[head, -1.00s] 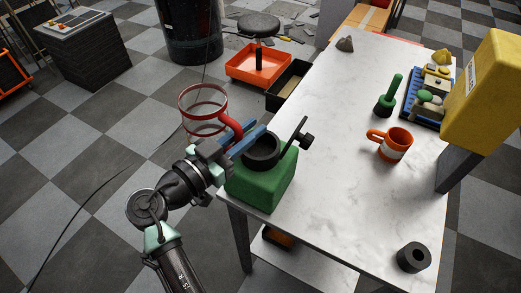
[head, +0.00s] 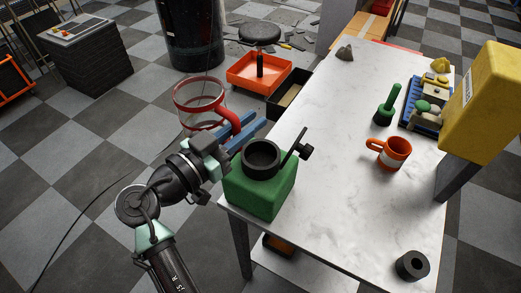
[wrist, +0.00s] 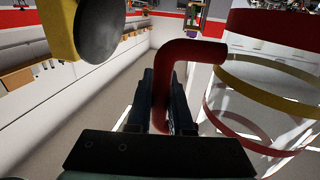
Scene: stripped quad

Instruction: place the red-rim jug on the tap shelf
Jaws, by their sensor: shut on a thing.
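The red-rim jug (head: 184,112) is a clear vessel with a red rim and a red handle. It is held in the air beyond the left edge of the white table, above the checkered floor. My gripper (head: 250,137) is shut on its red handle, and the jug's body is to the left of the jaws in the head view. In the wrist view the handle (wrist: 178,50) stands between the dark jaws (wrist: 160,108), and the clear body with red and yellow bands (wrist: 265,95) is at the right. I cannot make out which thing is the tap shelf.
A green box with a black ring and lever (head: 258,192) stands on the table (head: 330,150) close beside my gripper. An orange mug (head: 393,155), a green-handled tool (head: 386,112), a black roll (head: 412,266) and a yellow box on a stand (head: 484,105) are farther right. The table's middle is clear.

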